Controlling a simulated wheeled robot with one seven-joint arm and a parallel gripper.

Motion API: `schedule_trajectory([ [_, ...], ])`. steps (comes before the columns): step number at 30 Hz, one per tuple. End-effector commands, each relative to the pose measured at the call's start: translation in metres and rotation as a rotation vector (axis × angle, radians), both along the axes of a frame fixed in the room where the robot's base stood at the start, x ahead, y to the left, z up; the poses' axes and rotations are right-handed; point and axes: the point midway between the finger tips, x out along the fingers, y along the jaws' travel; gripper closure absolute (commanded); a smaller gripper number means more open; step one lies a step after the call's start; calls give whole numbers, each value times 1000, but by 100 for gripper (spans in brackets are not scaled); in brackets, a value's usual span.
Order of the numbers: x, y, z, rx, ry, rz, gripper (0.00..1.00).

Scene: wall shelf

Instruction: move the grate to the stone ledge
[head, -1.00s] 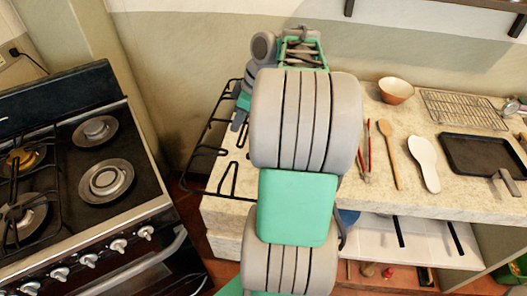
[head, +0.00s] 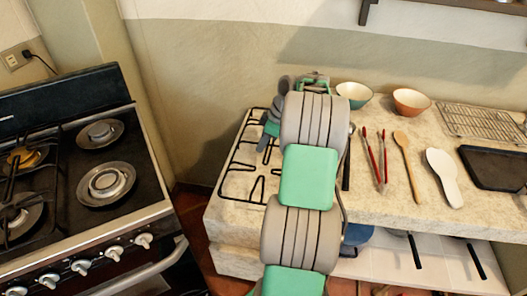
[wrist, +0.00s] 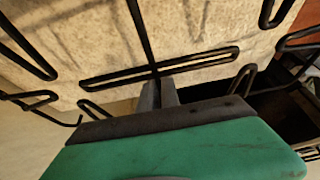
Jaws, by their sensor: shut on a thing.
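The grate (head: 258,188) is a black wire frame with looped bars. In the head view it lies over the left end of the pale stone ledge (head: 385,206), partly hidden behind my arm. My gripper (head: 266,136) is shut on one of its bars near the wall side. The wrist view shows the fingers (wrist: 159,94) closed at the crossing of the grate's bars (wrist: 150,70), with stone under them. I cannot tell whether the grate touches the stone.
Red tongs (head: 383,160), a wooden spoon (head: 404,150), a white spoon rest (head: 443,175), a dark pan (head: 490,168), a wire rack (head: 480,121) and two bowls, green (head: 355,96) and orange (head: 411,102), occupy the ledge to the right. The stove (head: 75,195) stands left across a gap.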

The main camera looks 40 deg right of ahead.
Motion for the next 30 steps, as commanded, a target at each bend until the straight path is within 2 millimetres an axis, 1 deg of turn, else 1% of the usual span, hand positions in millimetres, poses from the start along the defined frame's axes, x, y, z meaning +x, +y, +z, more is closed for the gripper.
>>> schedule_trajectory([
  [1,4,-6,-5,-3,-4,0,100],
  [3,8,-11,-11,-5,-5,0,100],
  [8,13,-18,-24,-5,-5,0,100],
  [12,12,-16,-47,-3,-4,0,100],
  [13,13,-17,-49,-5,-4,1,100],
  [23,13,-17,-54,-6,-5,1,100],
  [24,12,-16,-55,-4,-3,0,92],
  [30,12,-16,-55,-4,-3,0,76],
])
